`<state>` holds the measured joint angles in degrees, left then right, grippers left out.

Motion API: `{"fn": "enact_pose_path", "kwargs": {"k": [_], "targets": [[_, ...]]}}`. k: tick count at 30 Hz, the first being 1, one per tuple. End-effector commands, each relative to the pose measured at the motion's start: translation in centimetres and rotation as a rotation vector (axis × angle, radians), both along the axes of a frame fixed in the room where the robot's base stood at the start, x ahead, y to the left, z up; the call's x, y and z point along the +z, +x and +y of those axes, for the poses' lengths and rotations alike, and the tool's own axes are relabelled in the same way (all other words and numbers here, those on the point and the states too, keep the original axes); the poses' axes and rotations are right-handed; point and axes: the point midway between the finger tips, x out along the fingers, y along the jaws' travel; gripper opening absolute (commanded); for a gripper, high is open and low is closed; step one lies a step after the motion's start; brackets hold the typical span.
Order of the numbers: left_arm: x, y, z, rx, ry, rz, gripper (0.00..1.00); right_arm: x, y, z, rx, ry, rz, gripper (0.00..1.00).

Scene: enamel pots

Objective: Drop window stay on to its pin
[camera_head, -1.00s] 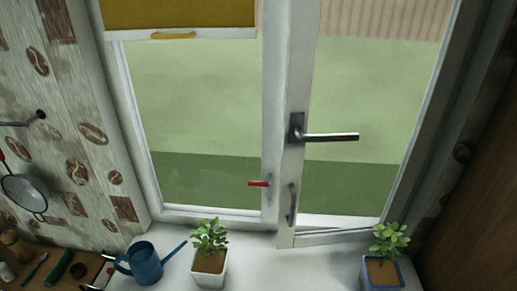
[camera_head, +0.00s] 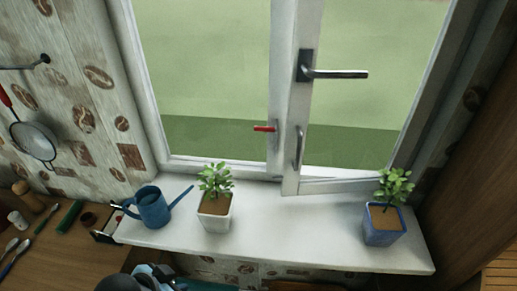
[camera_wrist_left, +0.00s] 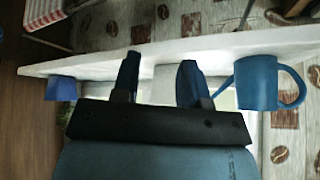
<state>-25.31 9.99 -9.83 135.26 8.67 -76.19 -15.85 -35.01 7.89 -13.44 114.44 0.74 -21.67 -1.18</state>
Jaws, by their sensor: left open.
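The window sash (camera_head: 299,110) on the right stands slightly open. A slim grey bar (camera_head: 299,148), which looks like the window stay, hangs near its lower left corner. A red-tipped piece (camera_head: 264,129) sits on the middle post beside it. I cannot make out the pin. My left gripper (camera_wrist_left: 158,76) shows in the left wrist view, its two dark fingers apart with nothing held between them. That view is upside down, with the sill edge beyond the fingers. Part of my left arm shows at the bottom of the head view. My right gripper is out of view.
On the white sill (camera_head: 290,225) stand a blue watering can (camera_head: 153,208), a plant in a white pot (camera_head: 215,215) and one in a blue pot (camera_head: 383,225). The sill between the pots is clear. Utensils lie on the counter (camera_head: 70,250) at left.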

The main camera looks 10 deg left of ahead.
Motion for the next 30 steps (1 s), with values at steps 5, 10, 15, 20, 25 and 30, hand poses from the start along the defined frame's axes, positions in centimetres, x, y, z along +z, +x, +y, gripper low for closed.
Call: {"fn": "enact_pose_path", "kwargs": {"k": [5, 10, 15, 20, 25, 30], "targets": [[2.1, 4.3, -1.8, -0.247, 0.033, -0.143, 0.4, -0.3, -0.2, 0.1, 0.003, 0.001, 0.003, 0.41], [4.9, 9.5, -4.1, -0.517, 0.084, -0.365, 0.4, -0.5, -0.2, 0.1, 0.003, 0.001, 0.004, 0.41], [10.0, 16.7, -6.3, -0.815, 0.204, -0.719, 0.4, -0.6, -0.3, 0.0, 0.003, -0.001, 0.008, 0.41], [15.5, 22.4, -7.0, -0.99, 0.367, -1.041, 0.4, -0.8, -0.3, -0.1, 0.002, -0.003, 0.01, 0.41], [19.1, 25.5, -6.9, -1.049, 0.491, -1.225, 0.4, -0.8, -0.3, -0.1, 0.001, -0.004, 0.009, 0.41], [20.1, 26.5, -7.2, -1.057, 0.523, -1.27, 0.4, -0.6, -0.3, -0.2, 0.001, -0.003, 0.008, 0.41]]}}
